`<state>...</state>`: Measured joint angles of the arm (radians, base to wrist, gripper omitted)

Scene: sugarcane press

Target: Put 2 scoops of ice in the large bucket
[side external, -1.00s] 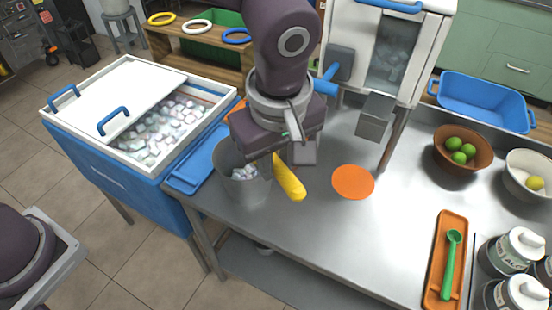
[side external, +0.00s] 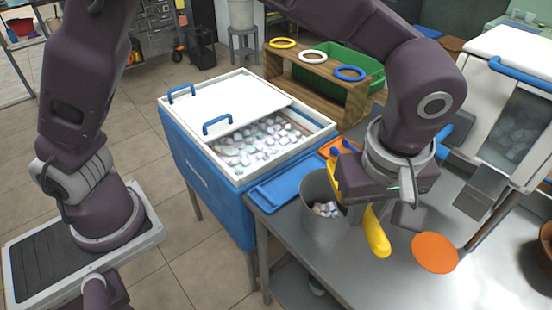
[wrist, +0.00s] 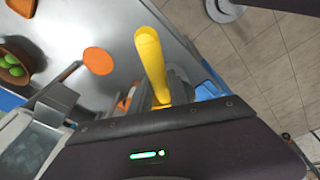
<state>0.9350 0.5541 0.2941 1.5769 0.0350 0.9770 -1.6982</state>
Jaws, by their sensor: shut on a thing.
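My gripper (side external: 375,205) is shut on a yellow scoop, whose handle (side external: 376,232) sticks out below the jaws. Another yellow part of the scoop (side external: 335,182) shows at the bucket's rim, left of my gripper. The handle also shows in the wrist view (wrist: 150,60). The grey bucket (side external: 322,228) stands upright at the table's left edge, with ice cubes (side external: 326,209) inside. My gripper is above and right of it and covers part of its rim. The ice chest (side external: 205,180) holds many ice cubes (side external: 255,143) in its open part. Whether the scoop holds ice is hidden.
A white sliding lid (side external: 225,100) with blue handles covers part of the chest. A blue tray (side external: 285,190) lies between chest and bucket. An orange disc (side external: 435,253) lies on the metal table right of the handle. A press machine (side external: 510,110) stands at the right.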

